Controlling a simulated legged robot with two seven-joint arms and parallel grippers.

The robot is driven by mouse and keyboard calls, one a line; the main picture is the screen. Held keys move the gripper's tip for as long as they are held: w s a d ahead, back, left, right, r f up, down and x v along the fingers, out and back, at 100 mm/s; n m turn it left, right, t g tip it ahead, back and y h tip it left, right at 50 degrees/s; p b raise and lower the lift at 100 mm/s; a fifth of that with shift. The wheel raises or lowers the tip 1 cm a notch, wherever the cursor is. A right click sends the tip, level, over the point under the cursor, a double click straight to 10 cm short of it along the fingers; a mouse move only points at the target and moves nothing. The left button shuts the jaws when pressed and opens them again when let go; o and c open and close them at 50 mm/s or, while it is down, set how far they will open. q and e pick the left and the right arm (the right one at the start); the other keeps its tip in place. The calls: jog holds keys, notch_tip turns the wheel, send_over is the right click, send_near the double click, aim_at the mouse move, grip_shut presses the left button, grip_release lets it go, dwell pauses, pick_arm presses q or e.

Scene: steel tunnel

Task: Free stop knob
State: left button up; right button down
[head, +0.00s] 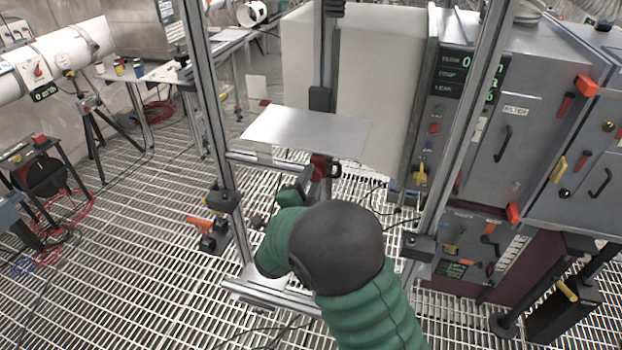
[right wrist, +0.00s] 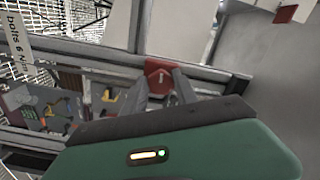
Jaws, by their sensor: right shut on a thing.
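A red stop knob (head: 319,166) sits on the aluminium frame, just below the flat metal plate (head: 305,131). The exact contact is partly hidden. My left gripper is not in view.
Aluminium uprights (head: 212,130) stand left and right of my arm, with a low crossbar (head: 275,295). An orange-handled clamp (head: 200,224) sticks out at left. A grey control cabinet (head: 480,120) stands at right. Open grating floor (head: 130,240) lies to the left.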

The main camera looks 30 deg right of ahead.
jog(key=shift+r+n, duration=0.1)
jog(key=shift+n, duration=0.3)
jog(key=c, duration=1.4)
grip_release()
jog(key=o, duration=0.4)
jog(key=shift+w, duration=0.2)
jog(key=shift+o, duration=0.2)
jog(key=shift+s, duration=0.1)
jog(key=b+v, duration=0.1)
jog(key=v, duration=1.5)
jog(key=shift+s+a, duration=0.3)
jog(key=shift+w+f, duration=0.15)
jog(key=shift+f, duration=0.1)
